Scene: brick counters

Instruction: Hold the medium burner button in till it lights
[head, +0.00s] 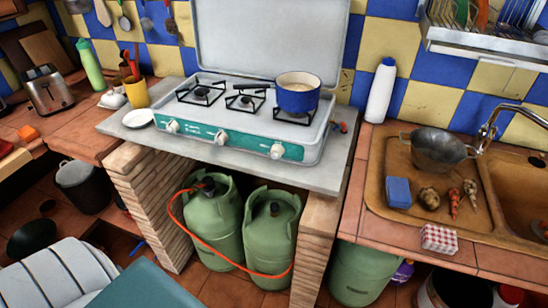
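A white camping stove (315,150) with a raised lid (270,40) stands on a grey slab. Its teal front panel (248,145) carries three round white knobs: a left knob (172,126), a middle knob (221,137) and a right knob (277,151). The left burner (201,94) and the smaller-looking middle burner (245,101) are bare. A blue pot (298,99) with pale contents covers the right burner. I cannot tell which knob serves the medium burner. I see no flame. Neither of my grippers is in view.
A white saucer (138,118) and yellow utensil cup (136,93) stand left of the stove, a white bottle (381,91) to its right. Green gas bottles (213,225) with an orange hose (225,245) stand below. The space directly before the knobs is clear.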

